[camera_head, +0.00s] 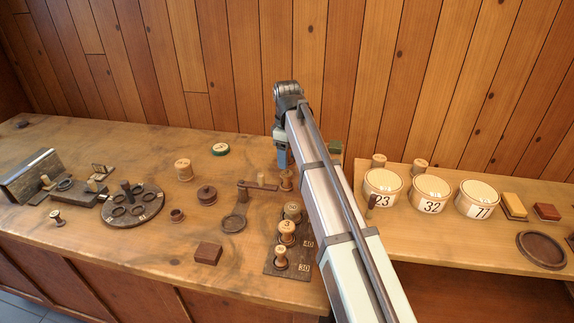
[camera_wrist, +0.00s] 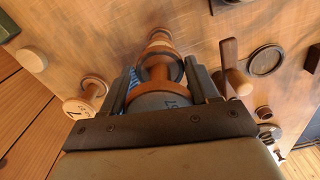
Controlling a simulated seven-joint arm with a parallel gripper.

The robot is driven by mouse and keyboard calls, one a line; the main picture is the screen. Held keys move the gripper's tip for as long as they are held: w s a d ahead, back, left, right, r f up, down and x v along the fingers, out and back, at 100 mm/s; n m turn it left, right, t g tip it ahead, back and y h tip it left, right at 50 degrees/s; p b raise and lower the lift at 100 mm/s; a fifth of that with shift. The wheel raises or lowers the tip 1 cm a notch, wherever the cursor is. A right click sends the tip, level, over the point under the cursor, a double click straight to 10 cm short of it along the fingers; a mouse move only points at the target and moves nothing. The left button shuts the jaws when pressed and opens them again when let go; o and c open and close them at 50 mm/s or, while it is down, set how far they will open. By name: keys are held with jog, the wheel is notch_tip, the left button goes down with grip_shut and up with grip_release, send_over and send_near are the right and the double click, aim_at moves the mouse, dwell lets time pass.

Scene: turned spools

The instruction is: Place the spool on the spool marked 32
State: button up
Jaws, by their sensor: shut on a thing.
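My gripper (camera_head: 283,162) is at the back of the table in the head view, pointing down, partly behind my own arm. In the wrist view its two fingers (camera_wrist: 165,90) are shut on a spool (camera_wrist: 160,76) with orange-brown rims and a grey face with a number I cannot read surely. A small turned wooden piece (camera_head: 287,181) shows just below the gripper in the head view; I cannot tell whether it is the held spool or another one. A wooden spool with a marked face (camera_wrist: 78,106) stands left of the fingers in the wrist view; its number is unclear.
Several numbered spools stand on a dark rack (camera_head: 274,269) in front. A bracket with a ring (camera_head: 234,222) and a dark round tray with holes (camera_head: 117,220) lie left.

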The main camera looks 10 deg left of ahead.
aim_at(287, 173)
jog(key=shift+f, duration=1.85)
jog(key=shift+f, duration=0.15)
jog(key=o, duration=1)
jog(key=shift+o, duration=0.2)
notch_tip(287, 173, up, 12)
jog(key=shift+r, duration=0.2)
jog(key=shift+d, duration=0.1)
